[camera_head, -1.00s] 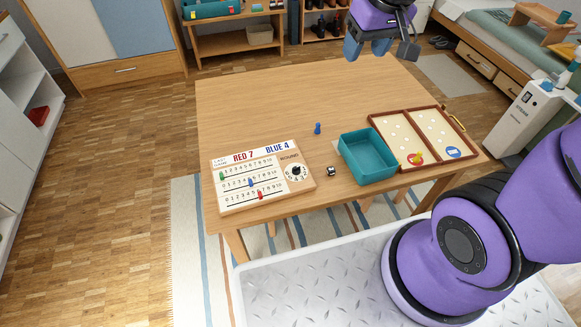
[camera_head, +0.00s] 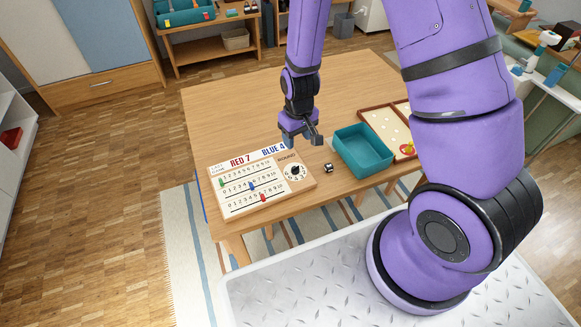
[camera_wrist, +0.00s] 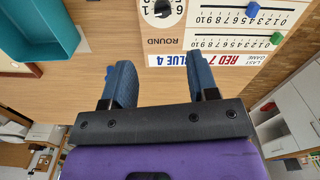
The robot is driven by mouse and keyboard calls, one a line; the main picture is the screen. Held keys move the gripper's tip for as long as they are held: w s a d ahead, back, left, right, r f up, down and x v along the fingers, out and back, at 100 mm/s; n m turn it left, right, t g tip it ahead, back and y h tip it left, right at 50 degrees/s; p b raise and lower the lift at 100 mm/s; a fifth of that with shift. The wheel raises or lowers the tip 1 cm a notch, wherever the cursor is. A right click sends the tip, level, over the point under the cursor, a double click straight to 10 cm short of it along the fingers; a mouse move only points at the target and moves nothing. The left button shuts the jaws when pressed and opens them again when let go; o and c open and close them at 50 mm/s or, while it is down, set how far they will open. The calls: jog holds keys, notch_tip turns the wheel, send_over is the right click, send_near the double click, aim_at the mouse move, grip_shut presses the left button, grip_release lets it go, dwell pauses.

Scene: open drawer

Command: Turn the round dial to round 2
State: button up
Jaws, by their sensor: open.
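The scoreboard (camera_head: 228,201) lies on the table's near left part, with slider rows, "RED 7" and "BLUE 4". Its round dial (camera_head: 295,171) is a dark knob on a white numbered disc at the board's right end. The dial shows partly at the top edge of the wrist view (camera_wrist: 162,8), with the word ROUND beside it. The knob's exact setting is too small to tell. My gripper (camera_head: 301,142) is above the table just beyond the dial, apart from it. In the wrist view its two blue fingers (camera_wrist: 162,82) are spread, with nothing between them.
A teal open box (camera_head: 362,153) stands right of the board, with a small black-and-white die (camera_head: 328,168) between them. A wooden game case (camera_head: 385,123) lies behind the box. The table's far left part is clear.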

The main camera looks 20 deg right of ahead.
aim_at(296, 167)
jog(key=shift+s+a+f, duration=0.1)
jog(key=shift+a+f, duration=0.05)
jog(key=shift+f, duration=3.1)
jog(key=shift+s+a+f, duration=0.1)
jog(key=shift+f, duration=3.1)
jog(key=c, duration=0.9)
